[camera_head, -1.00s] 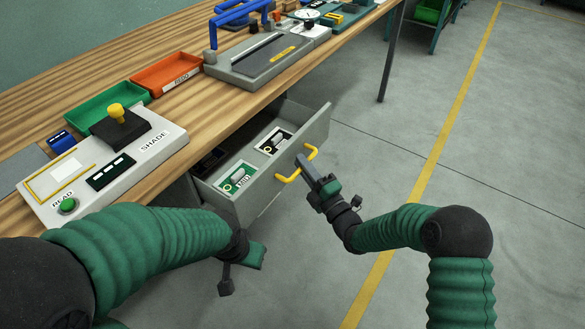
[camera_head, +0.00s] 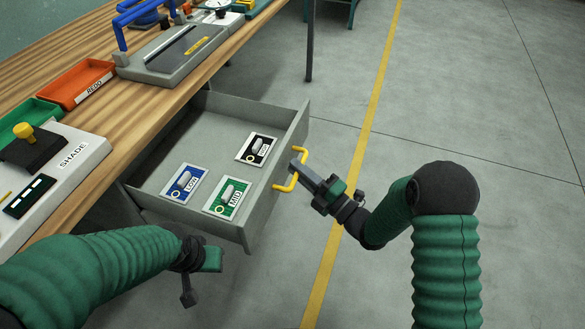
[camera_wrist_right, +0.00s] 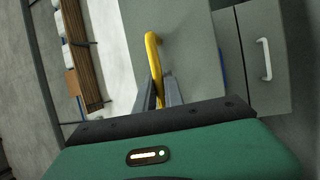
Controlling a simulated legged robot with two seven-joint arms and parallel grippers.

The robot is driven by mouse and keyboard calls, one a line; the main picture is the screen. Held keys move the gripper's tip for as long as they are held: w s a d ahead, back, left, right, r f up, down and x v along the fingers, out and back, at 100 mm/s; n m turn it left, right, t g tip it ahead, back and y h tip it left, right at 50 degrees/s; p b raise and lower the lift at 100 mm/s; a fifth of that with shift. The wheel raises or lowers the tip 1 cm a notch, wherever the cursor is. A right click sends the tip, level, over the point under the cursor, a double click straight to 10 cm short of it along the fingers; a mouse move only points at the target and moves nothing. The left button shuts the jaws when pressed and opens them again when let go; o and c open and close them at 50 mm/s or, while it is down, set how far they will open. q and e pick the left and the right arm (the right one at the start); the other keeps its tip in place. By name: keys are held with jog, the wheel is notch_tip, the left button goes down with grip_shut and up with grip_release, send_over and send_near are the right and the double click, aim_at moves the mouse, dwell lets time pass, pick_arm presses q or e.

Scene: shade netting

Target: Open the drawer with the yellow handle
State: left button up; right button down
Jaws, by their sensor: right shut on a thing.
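The grey drawer (camera_head: 262,212) under the wooden bench is pulled well out. Its yellow handle (camera_head: 301,152) is on the front panel. My right gripper (camera_head: 296,168) is shut on the handle; in the right wrist view the yellow handle (camera_wrist_right: 154,62) runs down between the two fingers (camera_wrist_right: 167,92). Inside the drawer lie a blue LOW card (camera_head: 184,184), a green MID card (camera_head: 228,198) and a black card (camera_head: 256,149), each with a pale piece on it. My left gripper (camera_head: 200,275) hangs empty left of the drawer; its finger opening is unclear.
On the bench (camera_head: 135,110) are a SHADE panel (camera_head: 65,165) with a yellow knob (camera_head: 23,130), an orange tray (camera_head: 80,82), a green tray (camera_head: 35,112) and a grey device with a blue handle (camera_head: 170,60). A white handle (camera_wrist_right: 265,58) shows in the wrist view. Floor at right is clear.

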jog(key=shift+s+d+f, duration=0.1)
jog(key=shift+s+f, duration=0.05)
jog(key=shift+f, duration=0.2)
jog(key=c, duration=1.5)
grip_release()
jog(key=shift+c, duration=0.2)
jog(key=shift+o, duration=0.4)
jog(key=shift+r, duration=0.2)
jog(key=p+v, duration=0.1)
jog(key=v, duration=1.5)
jog(key=shift+s+d+p, duration=0.2)
jog(key=shift+d+p, duration=0.15)
jog(key=shift+f, duration=0.15)
